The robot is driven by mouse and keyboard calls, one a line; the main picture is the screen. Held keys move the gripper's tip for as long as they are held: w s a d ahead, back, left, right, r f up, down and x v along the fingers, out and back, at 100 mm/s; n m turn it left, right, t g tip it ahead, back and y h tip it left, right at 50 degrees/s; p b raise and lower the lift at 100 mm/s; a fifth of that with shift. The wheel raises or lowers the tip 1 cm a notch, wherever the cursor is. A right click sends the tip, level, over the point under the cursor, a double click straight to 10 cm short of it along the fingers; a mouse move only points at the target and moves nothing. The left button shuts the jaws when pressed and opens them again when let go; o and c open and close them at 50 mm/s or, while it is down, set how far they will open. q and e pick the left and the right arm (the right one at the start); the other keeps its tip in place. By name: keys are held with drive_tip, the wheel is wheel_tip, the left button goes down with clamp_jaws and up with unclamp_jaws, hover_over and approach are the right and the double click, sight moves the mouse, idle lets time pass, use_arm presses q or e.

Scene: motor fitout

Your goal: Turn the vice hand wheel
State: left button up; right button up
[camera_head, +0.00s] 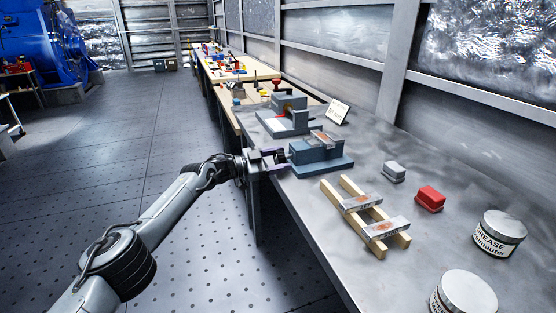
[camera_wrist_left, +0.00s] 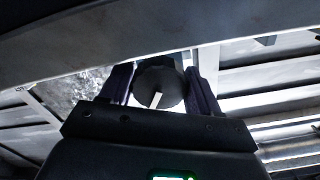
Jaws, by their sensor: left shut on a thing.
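The blue-grey vice (camera_head: 316,151) stands near the front edge of the grey bench, with a metal piece on top between its jaws. My left gripper (camera_head: 278,158) is at the vice's left end, where the hand wheel sits; the gripper mostly hides the wheel in the head view. In the left wrist view the dark round hand wheel (camera_wrist_left: 158,88) shows between the two fingers of my left gripper, with a pale mark on its face. The left gripper is shut on the wheel. My right gripper is in neither view.
On the grey bench (camera_head: 290,205) lie two wooden strips (camera_head: 351,188) bearing metal plates, a grey block (camera_head: 394,172), a red block (camera_head: 430,199) and two grease tins (camera_head: 499,233). Another grey machine (camera_head: 285,116) stands behind the vice. Floor left of the bench is open.

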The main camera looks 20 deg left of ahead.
use_arm(q)
drive_tip(key=shift+a+f, duration=0.1)
drive_tip(key=shift+f, duration=0.3)
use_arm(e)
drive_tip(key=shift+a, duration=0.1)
use_arm(q)
drive_tip(key=o, duration=0.8)
drive_tip(key=shift+c, duration=0.2)
drive_tip(key=shift+o, duration=1.2)
drive_tip(key=shift+w+r, duration=0.15)
drive_tip(key=shift+r, duration=0.05)
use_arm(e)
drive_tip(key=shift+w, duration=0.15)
